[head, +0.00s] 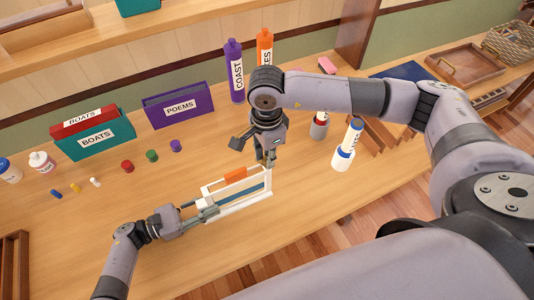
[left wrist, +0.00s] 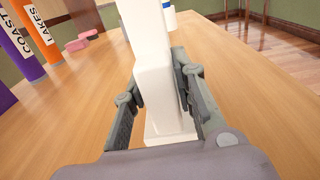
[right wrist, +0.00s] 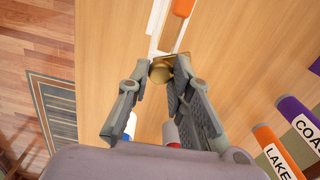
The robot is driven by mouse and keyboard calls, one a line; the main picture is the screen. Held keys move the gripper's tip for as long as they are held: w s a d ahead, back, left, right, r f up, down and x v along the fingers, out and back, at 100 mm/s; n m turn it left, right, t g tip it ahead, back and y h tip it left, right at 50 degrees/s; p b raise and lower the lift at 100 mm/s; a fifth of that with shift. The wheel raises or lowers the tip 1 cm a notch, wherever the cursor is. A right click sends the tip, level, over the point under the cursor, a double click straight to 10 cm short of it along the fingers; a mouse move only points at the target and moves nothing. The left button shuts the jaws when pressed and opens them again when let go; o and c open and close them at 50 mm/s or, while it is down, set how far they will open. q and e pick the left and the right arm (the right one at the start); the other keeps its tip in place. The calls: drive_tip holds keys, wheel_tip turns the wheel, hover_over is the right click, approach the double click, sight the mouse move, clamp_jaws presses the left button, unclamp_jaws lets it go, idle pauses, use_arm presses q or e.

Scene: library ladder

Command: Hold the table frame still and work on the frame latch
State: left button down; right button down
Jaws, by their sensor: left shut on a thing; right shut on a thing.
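The white table frame (head: 250,205) stands upright on the wooden table, with an orange piece (head: 234,175) along its top. My left gripper (head: 209,212) is shut on the frame's near-left end; in the left wrist view its fingers lie on both sides of a white post (left wrist: 150,60). My right gripper (head: 267,160) is at the frame's far-right end. In the right wrist view its fingers are shut on the brass-coloured frame latch (right wrist: 160,71), with the orange piece (right wrist: 182,8) beyond. The fingers hide the latch in the head view.
A teal BOATS box (head: 95,138), a purple POEMS box (head: 178,105) and small coloured pegs stand left of the frame. Purple COAST (head: 235,70) and orange (head: 265,48) bottles stand behind.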

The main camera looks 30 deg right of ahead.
drive_tip(key=shift+m, duration=2.2)
drive_tip(key=c, duration=1.4)
unclamp_jaws()
drive_tip(key=shift+r, duration=0.1)
wheel_tip(320, 180, up, 12)
drive_tip(key=shift+f, duration=0.1)
